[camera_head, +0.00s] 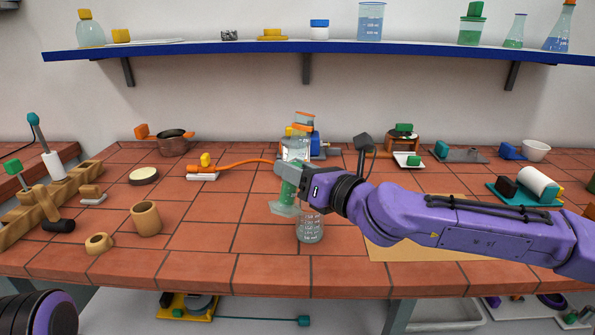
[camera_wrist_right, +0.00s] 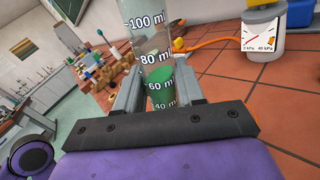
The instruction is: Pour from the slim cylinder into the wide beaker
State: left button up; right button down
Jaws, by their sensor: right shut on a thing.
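The slim cylinder (camera_head: 288,190) is clear, with green liquid in its lower part and a flat clear foot. My right gripper (camera_head: 290,176) is shut on it, above the bench. The cylinder leans slightly, its top towards the right. In the right wrist view the slim cylinder (camera_wrist_right: 157,55) stands between the fingers, with the green liquid a little above the 60 ml mark. The wide beaker (camera_head: 310,230) stands upright on the tiles, just right of and nearer than the cylinder's foot, partly under my right gripper. It looks clear, with no coloured liquid visible. My left gripper is out of view.
Behind the cylinder stands a gauge device (camera_head: 318,145), with an orange hose (camera_head: 245,164) running left. A tan mat (camera_head: 415,248) lies under my right arm. A wooden cup (camera_head: 146,218) and wooden rack (camera_head: 50,208) stand left. Tiles left of the beaker are clear.

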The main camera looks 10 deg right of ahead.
jog(key=shift+s+a+f+m+b, duration=0.3)
jog(key=shift+a+m+b, duration=0.1)
jog(key=shift+m+b, duration=0.1)
jog(key=shift+a+r, duration=0.15)
jog(key=shift+r, duration=0.05)
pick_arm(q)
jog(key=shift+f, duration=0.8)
pick_arm(e)
jog(key=shift+r, duration=0.1)
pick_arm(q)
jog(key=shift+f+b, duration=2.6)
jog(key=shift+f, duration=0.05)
pick_arm(e)
jog(key=shift+s+a+f+m, duration=0.25)
jog(key=shift+a+m, duration=0.25)
jog(key=shift+m, duration=0.55)
jog(key=shift+s+a+f+m, duration=0.15)
jog(key=shift+s+a+m, duration=0.3)
jog(key=shift+m, duration=0.6)
dwell(1.7)
